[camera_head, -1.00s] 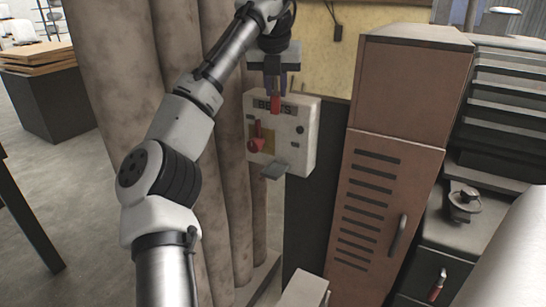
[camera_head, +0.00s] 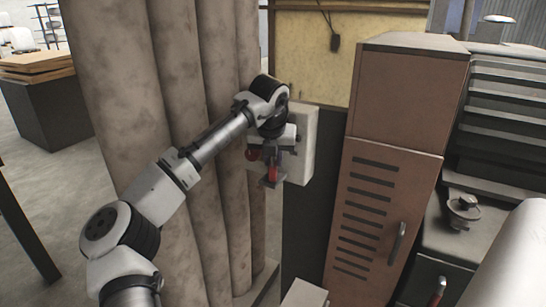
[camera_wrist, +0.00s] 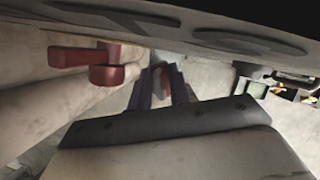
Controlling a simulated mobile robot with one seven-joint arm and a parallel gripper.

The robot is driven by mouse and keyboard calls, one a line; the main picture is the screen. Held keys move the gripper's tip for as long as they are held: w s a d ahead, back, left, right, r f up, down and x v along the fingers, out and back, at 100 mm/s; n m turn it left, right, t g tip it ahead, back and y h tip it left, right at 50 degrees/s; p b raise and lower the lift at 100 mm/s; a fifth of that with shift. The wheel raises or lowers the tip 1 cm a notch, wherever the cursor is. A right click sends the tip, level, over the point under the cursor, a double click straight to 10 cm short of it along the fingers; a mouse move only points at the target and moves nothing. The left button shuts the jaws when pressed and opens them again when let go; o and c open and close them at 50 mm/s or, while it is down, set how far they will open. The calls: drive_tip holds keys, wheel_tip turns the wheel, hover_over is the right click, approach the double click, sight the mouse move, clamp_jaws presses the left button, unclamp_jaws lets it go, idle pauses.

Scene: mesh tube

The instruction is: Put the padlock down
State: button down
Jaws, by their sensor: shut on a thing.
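The red padlock (camera_head: 272,174) hangs below my gripper (camera_head: 272,160), which is shut on it. In the wrist view the padlock (camera_wrist: 163,80) shows partly between my two dark fingers (camera_wrist: 162,88). The padlock is just above or at the small grey ledge (camera_head: 269,184) on the front of the white wall box (camera_head: 303,150). I cannot tell whether it touches the ledge. My wrist hides most of the box's front and its lettering.
The box's red handle (camera_head: 252,154) sticks out just left of my gripper and shows large in the wrist view (camera_wrist: 110,65). Thick beige pipes (camera_head: 185,70) stand close on the left. A brown locker (camera_head: 385,180) stands to the right.

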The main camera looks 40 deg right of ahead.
drive_tip(key=c, duration=1.3)
unclamp_jaws()
drive_tip(key=b+v, duration=0.1)
drive_tip(key=v, duration=1.1)
